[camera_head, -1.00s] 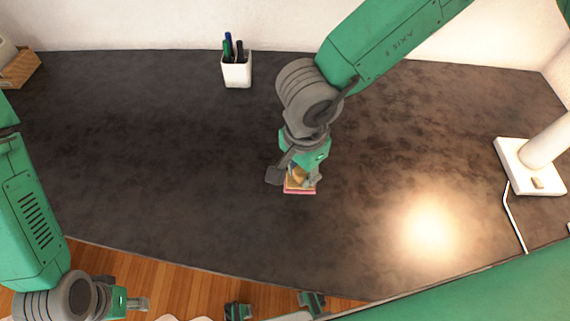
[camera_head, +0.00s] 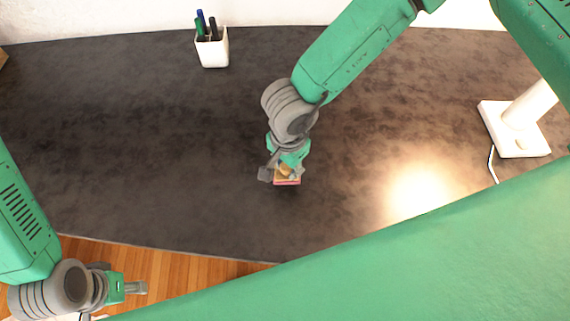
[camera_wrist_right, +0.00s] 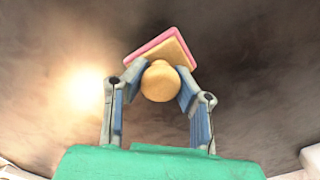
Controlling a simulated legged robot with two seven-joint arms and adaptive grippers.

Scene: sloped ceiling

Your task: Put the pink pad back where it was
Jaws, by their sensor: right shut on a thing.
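The pink pad (camera_head: 287,182) is a small square with a pink edge, a tan upper face and a round tan knob. It is near the middle of the dark table in the head view. It also shows in the right wrist view (camera_wrist_right: 150,47), beyond the fingertips. My right gripper (camera_head: 283,172) is shut on the knob, its fingers on either side of it in the wrist view (camera_wrist_right: 160,82). I cannot tell whether the pad touches the table. My left gripper (camera_head: 136,288) is at the lower left, off the table's front edge and away from the pad; its finger gap is unclear.
A white cup with pens (camera_head: 213,51) stands at the back left of the dark table (camera_head: 130,130). A white lamp base (camera_head: 513,130) with a cable stands at the right. The table around the pad is clear. My green body hides the front right.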

